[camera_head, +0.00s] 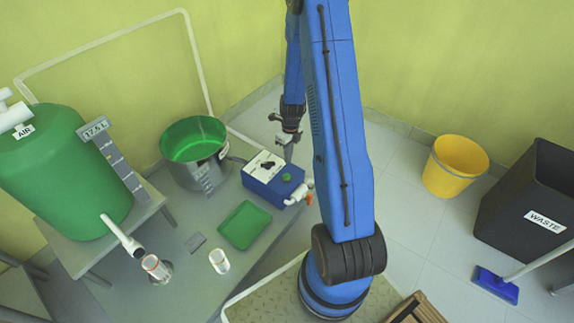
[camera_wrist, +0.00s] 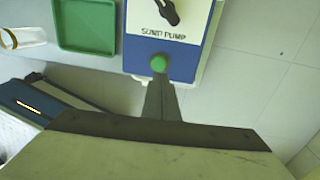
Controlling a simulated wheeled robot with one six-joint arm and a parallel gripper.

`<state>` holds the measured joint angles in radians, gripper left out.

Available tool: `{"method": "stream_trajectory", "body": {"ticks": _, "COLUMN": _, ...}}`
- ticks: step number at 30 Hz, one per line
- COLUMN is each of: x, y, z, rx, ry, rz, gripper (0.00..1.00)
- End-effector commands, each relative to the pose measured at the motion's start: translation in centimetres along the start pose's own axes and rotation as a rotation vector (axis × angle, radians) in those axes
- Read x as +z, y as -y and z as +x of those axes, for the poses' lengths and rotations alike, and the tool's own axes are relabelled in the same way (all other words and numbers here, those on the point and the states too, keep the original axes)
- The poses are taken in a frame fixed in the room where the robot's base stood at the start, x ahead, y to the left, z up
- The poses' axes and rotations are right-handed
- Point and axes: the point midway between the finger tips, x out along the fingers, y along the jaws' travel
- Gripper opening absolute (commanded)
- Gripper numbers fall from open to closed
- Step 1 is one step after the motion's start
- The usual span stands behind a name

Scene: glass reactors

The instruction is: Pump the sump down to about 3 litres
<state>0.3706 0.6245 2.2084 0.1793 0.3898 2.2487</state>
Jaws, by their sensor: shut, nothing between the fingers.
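The sump pump (camera_head: 272,181) is a blue box with a white top plate, a black knob (camera_wrist: 168,10) and a green button (camera_wrist: 158,64). The sump (camera_head: 195,150) is a round grey tub, green inside, left of the pump; its gauge label (camera_head: 206,181) is too small to read. My gripper (camera_head: 288,158) is shut and empty, pointing down over the pump's button end. In the wrist view the fingertips (camera_wrist: 159,82) appear just below the green button; I cannot tell whether they touch the pump. A white pipe with an orange handle (camera_head: 309,199) is at the pump's right end.
A green tank (camera_head: 65,175) stands on a grey table at left. A yellow bucket (camera_head: 456,165), a black waste bin (camera_head: 532,205) and a blue mop (camera_head: 497,285) are at right.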

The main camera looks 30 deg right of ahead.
Motion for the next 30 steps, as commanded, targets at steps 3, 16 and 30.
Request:
{"method": "stream_trajectory", "body": {"ticks": 3, "x": 0.1, "y": 0.1, "z": -1.8, "rx": -0.002, "ry": 0.002, "rz": 0.001, "gripper": 0.0}}
{"method": "stream_trajectory", "body": {"ticks": 16, "x": 0.1, "y": 0.1, "z": -4.2, "rx": -0.002, "ry": 0.002, "rz": 0.001, "gripper": 0.0}}
{"method": "stream_trajectory", "body": {"ticks": 30, "x": 0.1, "y": 0.1, "z": -4.2, "rx": -0.002, "ry": 0.001, "rz": 0.0, "gripper": 0.0}}
